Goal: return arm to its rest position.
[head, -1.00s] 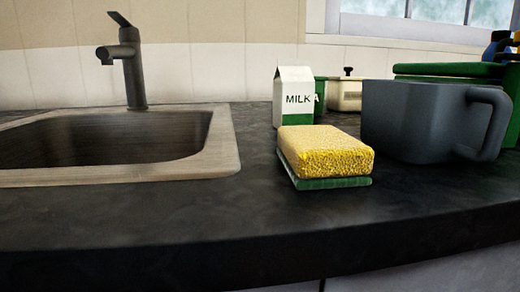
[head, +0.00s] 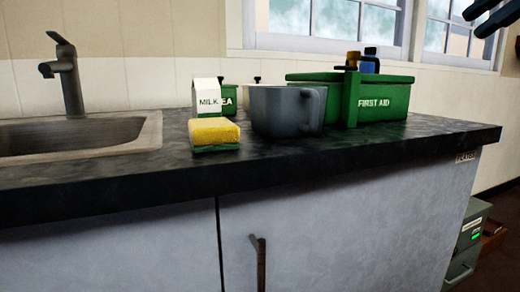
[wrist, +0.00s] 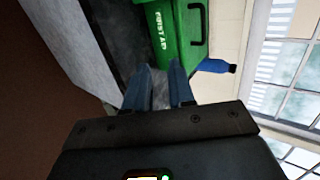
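My gripper (head: 484,16) shows at the top right corner of the head view as two dark blue fingers, raised above the counter and to the right of its objects. In the wrist view my gripper (wrist: 162,68) has its two fingers apart with nothing held between them. The green first aid box (wrist: 172,40) lies beyond the fingertips there. The rest of my arm is out of the head view.
The counter (head: 400,140) holds a sink (head: 70,140), yellow sponge (head: 214,131), milk carton (head: 208,98), grey mug (head: 280,110) and first aid box (head: 385,101). A cupboard handle (head: 260,262) sticks out below. A grey-green cabinet (head: 467,245) stands at right.

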